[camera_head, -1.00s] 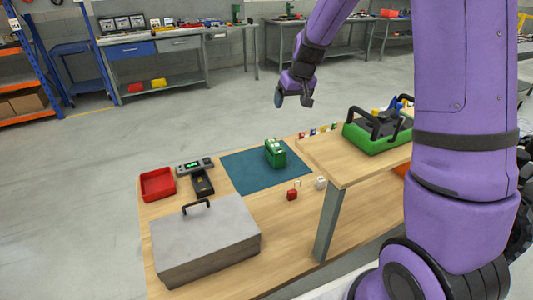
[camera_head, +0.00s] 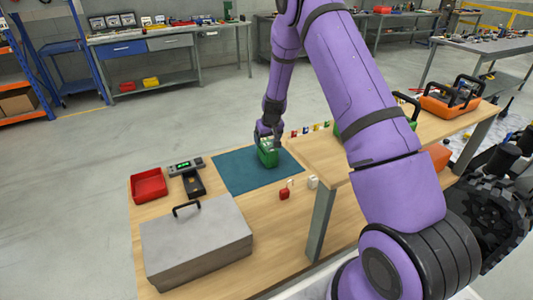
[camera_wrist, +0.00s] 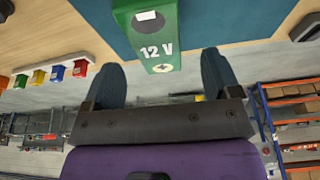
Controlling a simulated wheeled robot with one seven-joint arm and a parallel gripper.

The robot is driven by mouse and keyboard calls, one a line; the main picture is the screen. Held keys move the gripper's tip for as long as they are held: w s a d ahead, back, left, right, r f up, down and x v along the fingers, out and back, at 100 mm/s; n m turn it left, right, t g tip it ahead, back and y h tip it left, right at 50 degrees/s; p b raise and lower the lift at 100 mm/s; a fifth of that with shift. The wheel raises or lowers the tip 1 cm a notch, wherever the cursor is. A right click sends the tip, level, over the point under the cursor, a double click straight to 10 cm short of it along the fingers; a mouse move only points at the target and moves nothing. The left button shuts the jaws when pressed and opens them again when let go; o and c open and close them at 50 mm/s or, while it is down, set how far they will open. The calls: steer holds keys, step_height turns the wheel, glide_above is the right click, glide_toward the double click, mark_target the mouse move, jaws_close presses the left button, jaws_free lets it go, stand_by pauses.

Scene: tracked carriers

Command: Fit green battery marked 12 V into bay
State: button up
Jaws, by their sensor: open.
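The green battery (camera_head: 268,157) stands on the blue-green mat (camera_head: 228,171). My gripper (camera_head: 268,137) is directly over the battery in the head view. In the wrist view my open gripper (camera_wrist: 160,62) has one finger on each side of the battery's near end, with gaps showing. A green carrier (camera_head: 412,126) on the raised shelf is mostly hidden behind my arm; no bay can be made out.
An orange carrier (camera_head: 452,102) stands farther right on the raised shelf (camera_head: 310,150). A red tray (camera_head: 149,187), a meter with a lit display (camera_head: 186,167), a black device (camera_head: 194,186) and a grey toolbox (camera_head: 196,240) lie left. A red block (camera_head: 284,194) and white block (camera_head: 313,182) sit near the shelf.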

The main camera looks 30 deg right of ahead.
mark_target(267, 144)
steer(key=shift+x, duration=3.1)
steer(key=shift+s+d+f, duration=0.15)
steer(key=shift+f, duration=0.15)
steer(key=shift+r, duration=0.1)
jaws_close()
